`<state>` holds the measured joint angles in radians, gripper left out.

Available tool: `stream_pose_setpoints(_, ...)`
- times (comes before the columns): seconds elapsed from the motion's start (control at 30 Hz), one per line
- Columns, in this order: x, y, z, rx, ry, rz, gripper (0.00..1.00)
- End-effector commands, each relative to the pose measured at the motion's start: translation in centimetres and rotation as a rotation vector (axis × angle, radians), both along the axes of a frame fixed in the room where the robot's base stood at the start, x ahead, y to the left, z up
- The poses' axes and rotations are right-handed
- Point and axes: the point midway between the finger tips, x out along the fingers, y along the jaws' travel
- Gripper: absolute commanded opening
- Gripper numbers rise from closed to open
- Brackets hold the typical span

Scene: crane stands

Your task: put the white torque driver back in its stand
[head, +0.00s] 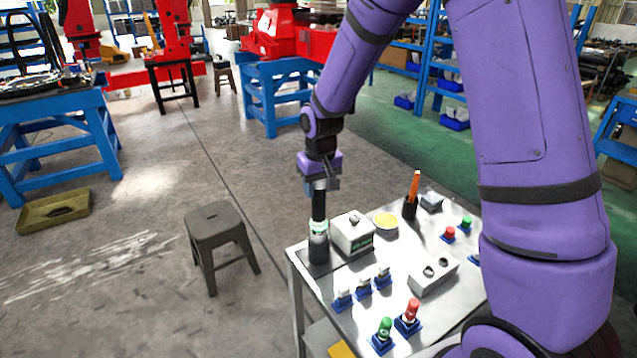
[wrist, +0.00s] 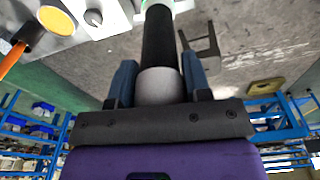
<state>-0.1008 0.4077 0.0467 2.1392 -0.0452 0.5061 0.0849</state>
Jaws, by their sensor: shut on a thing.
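The wrist view shows the black shaft (wrist: 158,40) between the blue fingers, with a pale grey end toward the palm and a white and green band at the far end. In the head view the driver stands upright. Below its white and green band is a wider dark cylinder (head: 318,252) at the table corner. I cannot tell whether this is the stand or part of the driver.
A white box (head: 352,233) stands close right of the dark cylinder. A yellow-topped dish (head: 385,221), a black cup (head: 410,209) with an orange tool, a grey two-holed block (head: 433,275) and several small blue-based pieces crowd the table (head: 335,322). A stool (head: 217,235) stands left.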

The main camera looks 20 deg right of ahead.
Motion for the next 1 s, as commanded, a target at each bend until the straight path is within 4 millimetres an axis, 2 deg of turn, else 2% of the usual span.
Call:
stream_pose_setpoints(0.77,0.0,0.0,-2.2,0.000,-0.001,0.000,0.03)
stream_pose_setpoints(0.8,0.0,0.0,-2.2,0.000,-0.002,0.000,0.51)
stream_pose_setpoints(0.9,0.0,0.0,-2.2,0.000,-0.002,0.000,0.74)
stream_pose_setpoints(1.0,0.0,0.0,-2.2,0.000,-0.001,0.000,0.74)
